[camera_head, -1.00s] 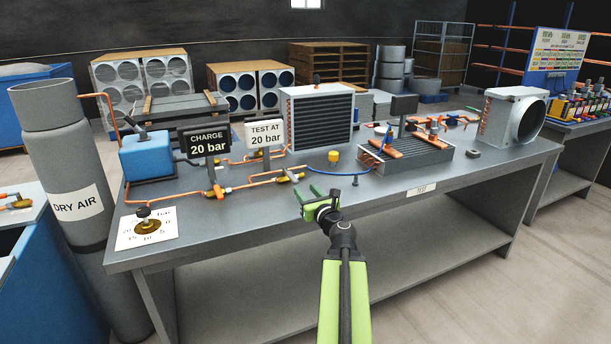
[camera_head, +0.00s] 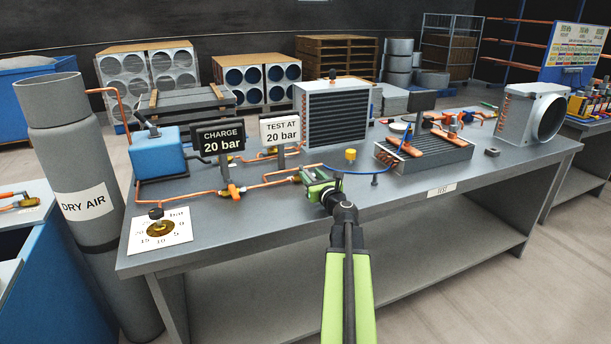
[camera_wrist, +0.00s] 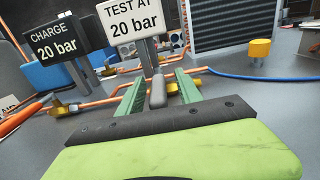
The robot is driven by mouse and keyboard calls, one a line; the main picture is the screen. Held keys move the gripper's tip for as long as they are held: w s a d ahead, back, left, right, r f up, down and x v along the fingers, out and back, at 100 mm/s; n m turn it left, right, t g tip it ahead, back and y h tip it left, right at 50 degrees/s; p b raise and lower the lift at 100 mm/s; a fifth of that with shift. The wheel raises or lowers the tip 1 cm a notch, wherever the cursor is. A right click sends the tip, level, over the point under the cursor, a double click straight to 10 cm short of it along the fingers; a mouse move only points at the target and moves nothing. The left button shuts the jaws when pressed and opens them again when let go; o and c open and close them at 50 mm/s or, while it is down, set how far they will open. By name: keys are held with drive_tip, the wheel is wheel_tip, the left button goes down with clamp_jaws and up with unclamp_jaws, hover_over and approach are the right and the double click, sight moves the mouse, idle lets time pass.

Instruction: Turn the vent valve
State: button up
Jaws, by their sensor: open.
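My gripper (camera_head: 314,178) is open over the front middle of the bench, at a brass valve (camera_head: 306,177) on the copper line, which it partly hides. In the wrist view my two green fingers (camera_wrist: 159,84) stand on either side of a grey lever (camera_wrist: 157,93). The brass body (camera_wrist: 176,89) shows just right of the lever. I cannot tell whether a finger touches the lever. No label reading vent shows on this valve. Another brass valve (camera_head: 231,190) sits further left, below the "CHARGE 20 bar" sign (camera_head: 220,140).
The "TEST AT 20 bar" sign (camera_head: 281,131) stands just behind the gripper. A blue hose (camera_head: 345,168) and a yellow cap (camera_head: 351,155) lie to the right. A dial plate (camera_head: 160,230) lies at the front left.

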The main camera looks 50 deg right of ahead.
drive_tip(key=shift+c, duration=0.4)
drive_tip(key=shift+w+a, duration=0.1)
clamp_jaws()
idle(0.8)
